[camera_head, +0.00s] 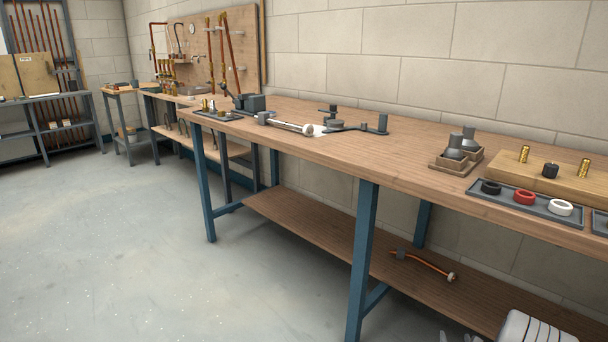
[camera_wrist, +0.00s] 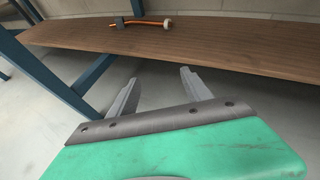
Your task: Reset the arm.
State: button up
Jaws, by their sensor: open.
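My gripper (camera_wrist: 158,82) shows in the wrist view with its two grey fingers spread apart and nothing between them. It is in front of the bench's lower wooden shelf (camera_wrist: 225,45), below the worktop. In the head view only the tips of my gripper (camera_head: 459,337) show at the bottom edge, beside a white rounded part of my arm (camera_head: 535,328). A copper pipe piece with a pale end (camera_head: 428,264) lies on the lower shelf, and it also shows beyond the fingers in the wrist view (camera_wrist: 148,22), apart from them.
The long wooden worktop (camera_head: 400,160) carries a white-ended tube (camera_head: 288,125), a tray of rings (camera_head: 525,198), brass fittings on a wooden block (camera_head: 553,180) and dark holders (camera_head: 456,150). Blue legs (camera_head: 362,260) stand near the shelf. The grey floor (camera_head: 130,240) at left is clear.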

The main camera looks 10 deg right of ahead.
jog(key=w+a+r+n+g+y+p, duration=0.1)
jog(key=w+a+r+n+y+p, duration=0.15)
jog(key=a+r+n+p, duration=0.6)
jog(key=w+a+r+n+y+p, duration=0.25)
jog(key=a+r+n, duration=0.2)
jog(key=r, duration=0.85)
jog(key=s+a+r+n+g+y+p, duration=0.1)
jog(key=s+a+r+n+g+p, duration=0.1)
jog(key=a+r+n+p, duration=0.9)
jog(key=s+a+r+n+g+p, duration=0.1)
jog(key=s+a+r+n+p, duration=0.3)
jog(key=r, duration=0.6)
jog(key=s+a+r+n+g+p, duration=0.2)
jog(key=s+a+r+n+p, duration=0.3)
jog(key=s+a+r, duration=0.3)
jog(key=s+a+r+n+g+p, duration=0.2)
jog(key=s+a+r+n+p, duration=0.3)
jog(key=s+r, duration=0.4)
notch_tip(320, 180, up, 3)
jog(key=shift+s+a+f+n, duration=0.1)
jog(key=shift+s+a+n, duration=0.3)
jog(key=shift+n, duration=0.6)
